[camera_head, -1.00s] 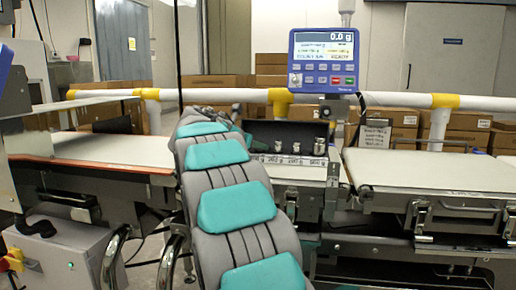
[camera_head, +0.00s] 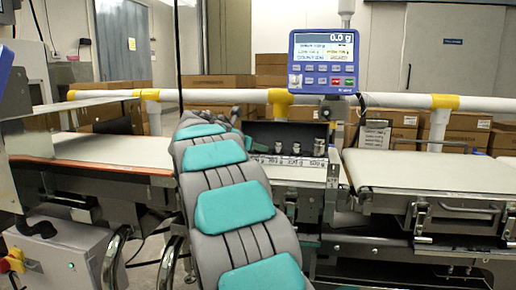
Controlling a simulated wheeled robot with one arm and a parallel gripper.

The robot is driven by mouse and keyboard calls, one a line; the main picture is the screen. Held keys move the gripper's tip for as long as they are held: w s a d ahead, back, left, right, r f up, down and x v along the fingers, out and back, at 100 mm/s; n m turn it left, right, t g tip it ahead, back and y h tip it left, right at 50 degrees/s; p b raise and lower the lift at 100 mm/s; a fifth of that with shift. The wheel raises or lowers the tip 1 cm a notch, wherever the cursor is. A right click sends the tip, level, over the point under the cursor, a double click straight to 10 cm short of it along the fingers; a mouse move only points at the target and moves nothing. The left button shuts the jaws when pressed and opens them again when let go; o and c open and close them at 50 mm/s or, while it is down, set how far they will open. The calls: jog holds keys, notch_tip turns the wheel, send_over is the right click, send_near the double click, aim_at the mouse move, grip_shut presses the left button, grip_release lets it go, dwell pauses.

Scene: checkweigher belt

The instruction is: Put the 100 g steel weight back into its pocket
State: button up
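A dark open weight case (camera_head: 288,129) stands behind the belt in the middle, with its lid raised. Several small steel weights show in it, among them a larger one (camera_head: 319,145) at the right end. A strip of white labels (camera_head: 288,160) runs along its front, too small to read surely. I cannot tell which weight, if any, is the 100 g one, or which pocket is its own. My grey and teal arm reaches toward the case's left end and hides that part. My gripper is hidden behind the arm, so its hold cannot be seen.
A blue indicator (camera_head: 324,61) reading 0.0 g stands above the case. A bare white belt (camera_head: 432,171) lies right, another (camera_head: 110,149) left. A white rail (camera_head: 215,96) with yellow joints runs behind. A small labelled block (camera_head: 375,134) stands right of the case.

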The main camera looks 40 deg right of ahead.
jog(key=shift+f, duration=0.45)
jog(key=v, duration=0.6)
jog(key=r+v, duration=0.1)
jog(key=v, duration=0.5)
jog(key=shift+r, duration=0.2)
